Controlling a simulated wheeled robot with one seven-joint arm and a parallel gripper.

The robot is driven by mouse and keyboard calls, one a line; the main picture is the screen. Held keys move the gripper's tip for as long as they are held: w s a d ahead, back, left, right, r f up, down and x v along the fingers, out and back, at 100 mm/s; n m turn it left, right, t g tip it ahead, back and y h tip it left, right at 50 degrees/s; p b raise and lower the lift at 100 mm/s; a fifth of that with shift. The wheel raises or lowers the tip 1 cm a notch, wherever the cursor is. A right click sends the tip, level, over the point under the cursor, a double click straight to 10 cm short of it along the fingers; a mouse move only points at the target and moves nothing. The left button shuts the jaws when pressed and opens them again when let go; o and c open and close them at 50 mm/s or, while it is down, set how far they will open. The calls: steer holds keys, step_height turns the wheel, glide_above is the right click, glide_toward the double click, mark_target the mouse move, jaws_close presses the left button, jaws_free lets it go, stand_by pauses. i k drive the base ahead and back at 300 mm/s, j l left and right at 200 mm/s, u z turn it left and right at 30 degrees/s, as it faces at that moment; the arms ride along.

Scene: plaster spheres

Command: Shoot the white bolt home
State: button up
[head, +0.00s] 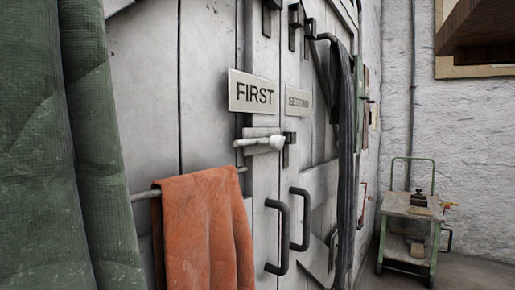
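The white bolt (255,142) lies level on the grey plank door, just below the "FIRST" sign (252,91). Its rounded white knob (277,143) is at the rod's right end, near the gap between the two door leaves. A dark bracket (290,139) is just right of the knob. I cannot tell whether the rod reaches into it. The "SECOND" sign (297,101) is on the farther leaf. My gripper is not in view.
A rail below the bolt carries an orange cloth (203,230). Green fabric (75,150) fills the left side. Two dark handles (281,236) (305,218) stick out under the bolt. Dark cloth (346,150) hangs farther right. A green-framed cart (409,225) stands at the far wall.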

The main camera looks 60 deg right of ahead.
mark_target(276, 142)
steer(key=z, duration=0.9)
